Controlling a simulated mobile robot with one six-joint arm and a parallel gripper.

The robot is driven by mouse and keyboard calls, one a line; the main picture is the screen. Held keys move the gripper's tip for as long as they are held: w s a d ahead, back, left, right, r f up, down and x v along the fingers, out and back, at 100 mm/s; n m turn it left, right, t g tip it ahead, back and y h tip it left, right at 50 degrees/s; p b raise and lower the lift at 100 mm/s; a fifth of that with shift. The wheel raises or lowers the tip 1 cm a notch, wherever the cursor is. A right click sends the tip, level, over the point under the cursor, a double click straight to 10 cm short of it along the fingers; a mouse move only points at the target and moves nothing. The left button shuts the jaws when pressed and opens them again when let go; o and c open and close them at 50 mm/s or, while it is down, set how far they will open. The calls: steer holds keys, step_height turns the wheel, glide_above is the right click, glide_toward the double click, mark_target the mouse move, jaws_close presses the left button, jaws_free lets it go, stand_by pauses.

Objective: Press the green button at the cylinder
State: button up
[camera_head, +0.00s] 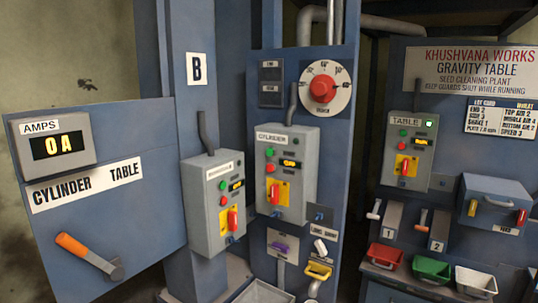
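The grey control box labelled CYLINDER (302,147) is mounted on a blue panel in the middle of the view. Its round green button (270,152) is at the upper left of its face, with a red button (270,168) just below it. A small lit orange display (289,163) is to the right of the buttons. A red rotary switch on a yellow plate (284,193) is lower down. Nothing covers the green button. My gripper is not in view.
A similar box with green and red buttons (194,178) stands close on the left, and the TABLE box (390,150) is to the right. A large red dial (323,89) is above. An orange-handled lever (72,246) projects at lower left.

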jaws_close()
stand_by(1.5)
